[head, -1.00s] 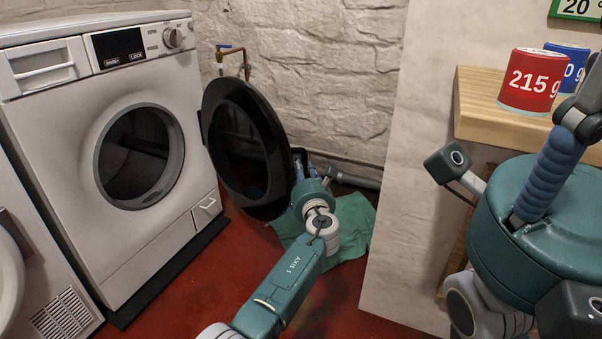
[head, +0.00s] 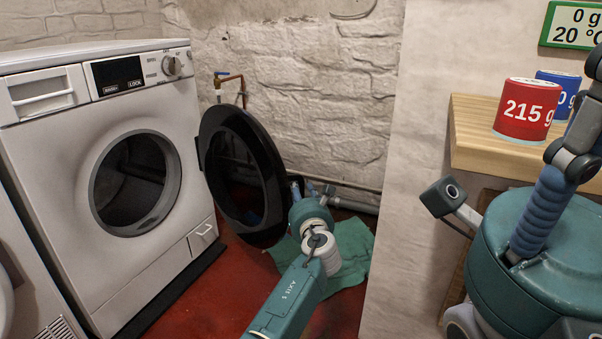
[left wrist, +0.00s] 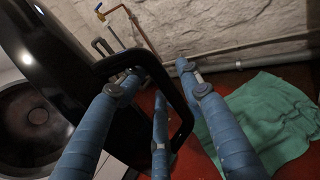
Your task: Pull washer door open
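The white washer (head: 60,165) stands at the left of the head view. Its round black door (head: 238,175) is swung wide open to the right, leaving the drum opening (head: 137,183) uncovered. My left gripper (head: 300,188) is at the door's right edge, partly hidden by its own wrist. In the left wrist view, the blue fingers (left wrist: 158,75) are spread apart on either side of a black handle-like frame (left wrist: 182,118) beside the door (left wrist: 50,65). Contact is unclear. My right gripper (head: 575,130) is partly in view at the right, its fingers cut off by the picture edge.
A green cloth (head: 350,255) lies on the red floor behind my left wrist. A pipe and tap (head: 232,80) are on the brick wall. A wooden shelf (head: 485,150) bears a red can (head: 525,112) and a blue can (head: 560,90). Another white machine (head: 25,300) stands at lower left.

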